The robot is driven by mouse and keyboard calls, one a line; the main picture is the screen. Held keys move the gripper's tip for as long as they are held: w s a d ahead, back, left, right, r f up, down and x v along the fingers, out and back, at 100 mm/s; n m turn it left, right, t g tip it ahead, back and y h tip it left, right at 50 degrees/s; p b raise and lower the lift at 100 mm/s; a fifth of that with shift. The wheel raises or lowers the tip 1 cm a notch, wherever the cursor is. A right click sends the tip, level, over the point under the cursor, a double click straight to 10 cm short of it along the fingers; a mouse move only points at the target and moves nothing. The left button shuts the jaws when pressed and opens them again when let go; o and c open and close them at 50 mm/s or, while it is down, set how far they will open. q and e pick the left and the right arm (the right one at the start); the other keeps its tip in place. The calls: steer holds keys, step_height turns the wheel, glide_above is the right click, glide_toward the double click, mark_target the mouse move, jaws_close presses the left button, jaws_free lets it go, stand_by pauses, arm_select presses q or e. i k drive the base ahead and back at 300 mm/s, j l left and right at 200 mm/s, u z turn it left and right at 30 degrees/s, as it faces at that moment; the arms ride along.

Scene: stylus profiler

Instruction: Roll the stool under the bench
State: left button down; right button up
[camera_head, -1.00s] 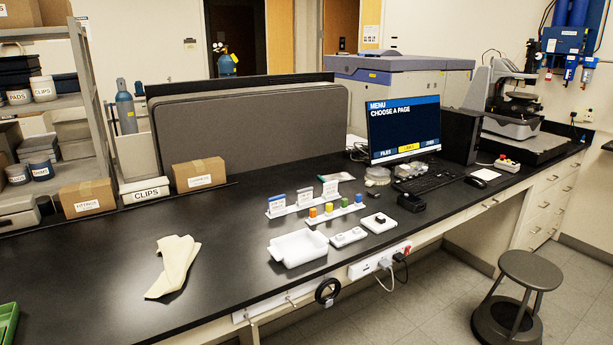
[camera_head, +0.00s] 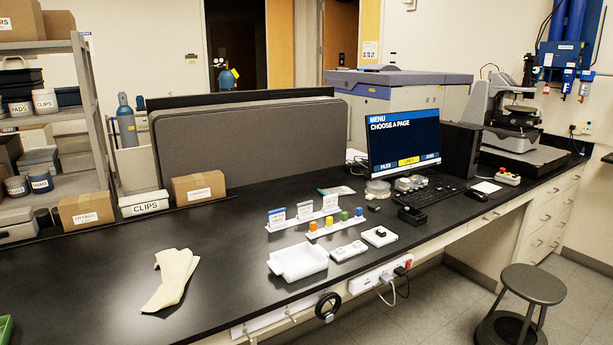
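The stool (camera_head: 533,284) has a round dark grey seat and a wide round base. It stands upright on the floor at the lower right, in front of the bench and clear of it; its base is cut by the bottom edge of the picture. The long bench (camera_head: 228,243) has a black top and runs from the left to the back right. An open knee space (camera_head: 470,240) shows under it, left of the white drawers. Neither of my grippers is in view.
White drawers (camera_head: 545,215) close off the bench's right end. A power strip (camera_head: 378,281) with plugged cables and a black ring (camera_head: 327,306) hang on the bench's front edge. Bare floor (camera_head: 430,305) lies left of the stool. A monitor (camera_head: 403,132) and small trays stand on top.

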mark_target(535, 285)
steer(key=z, duration=1.55)
steer(key=i+z, duration=0.1)
steer(key=i, duration=1.55)
steer(key=i+z, duration=0.15)
steer(key=i, duration=0.65)
steer(key=i+j, duration=0.15)
steer(key=i, duration=0.65)
steer(key=l+z, duration=0.05)
